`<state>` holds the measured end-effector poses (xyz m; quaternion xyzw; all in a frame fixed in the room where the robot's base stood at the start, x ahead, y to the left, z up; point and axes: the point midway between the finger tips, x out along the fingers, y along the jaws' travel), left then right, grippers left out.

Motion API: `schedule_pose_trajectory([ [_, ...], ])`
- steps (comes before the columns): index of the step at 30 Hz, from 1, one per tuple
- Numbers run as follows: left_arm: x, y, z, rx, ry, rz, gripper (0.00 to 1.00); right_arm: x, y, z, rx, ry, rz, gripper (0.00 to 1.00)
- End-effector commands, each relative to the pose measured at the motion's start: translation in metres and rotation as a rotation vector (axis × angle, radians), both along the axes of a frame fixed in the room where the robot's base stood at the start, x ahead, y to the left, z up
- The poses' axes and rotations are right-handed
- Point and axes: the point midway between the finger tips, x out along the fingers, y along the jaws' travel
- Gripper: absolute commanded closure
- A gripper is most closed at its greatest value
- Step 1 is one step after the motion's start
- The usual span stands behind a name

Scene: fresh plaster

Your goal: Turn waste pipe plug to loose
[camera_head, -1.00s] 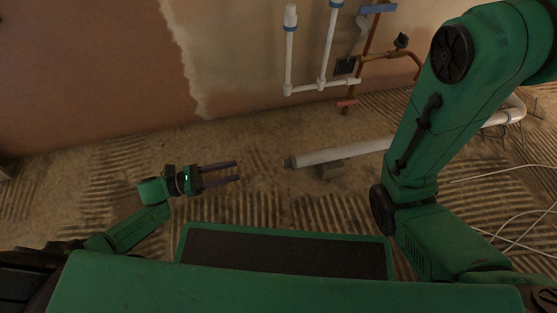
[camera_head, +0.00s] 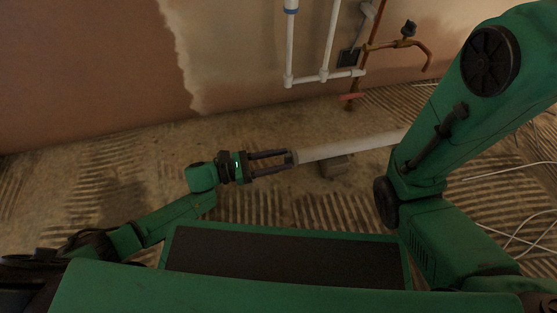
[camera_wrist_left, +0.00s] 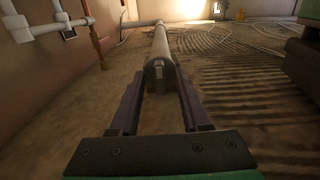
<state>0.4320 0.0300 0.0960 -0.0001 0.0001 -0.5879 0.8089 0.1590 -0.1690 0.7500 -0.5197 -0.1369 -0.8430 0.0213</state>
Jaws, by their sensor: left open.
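The grey waste pipe (camera_head: 352,145) lies near the floor, with its plug (camera_head: 292,157) on the near left end. In the left wrist view the plug (camera_wrist_left: 159,75) is a dark grey cap with a raised lug facing me. My left gripper (camera_head: 287,159) is open, with its fingertips at the plug end. In the left wrist view its fingers reach up on either side of the plug, with a little space seen on each side. Whether they touch it I cannot tell. My right arm stands at the right of the head view; its gripper is out of view.
A small block (camera_head: 335,167) sits under the pipe. White cables (camera_head: 510,228) lie on the floor at the right. The ridged floor at the left is clear.

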Motion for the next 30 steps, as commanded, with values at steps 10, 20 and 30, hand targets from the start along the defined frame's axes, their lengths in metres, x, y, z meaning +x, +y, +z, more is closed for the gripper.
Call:
schedule_pose_trajectory([
  [10, -0.0001, 0.0007, 0.0001, 0.0, 0.0, 0.0, 1.0, -0.0003, 0.0, 0.0007, -0.001, -0.001, 0.0, 1.0],
  [20, 0.0, 0.0009, 0.0, -0.013, 0.039, 0.001, 1.0, -0.0004, 0.0002, 0.0017, -0.001, -0.002, 0.0, 1.0],
  [30, 0.001, 0.0014, 0.0003, -0.077, 0.238, 0.002, 1.0, 0.0005, 0.0005, 0.0052, -0.002, 0.001, 0.001, 1.0],
])
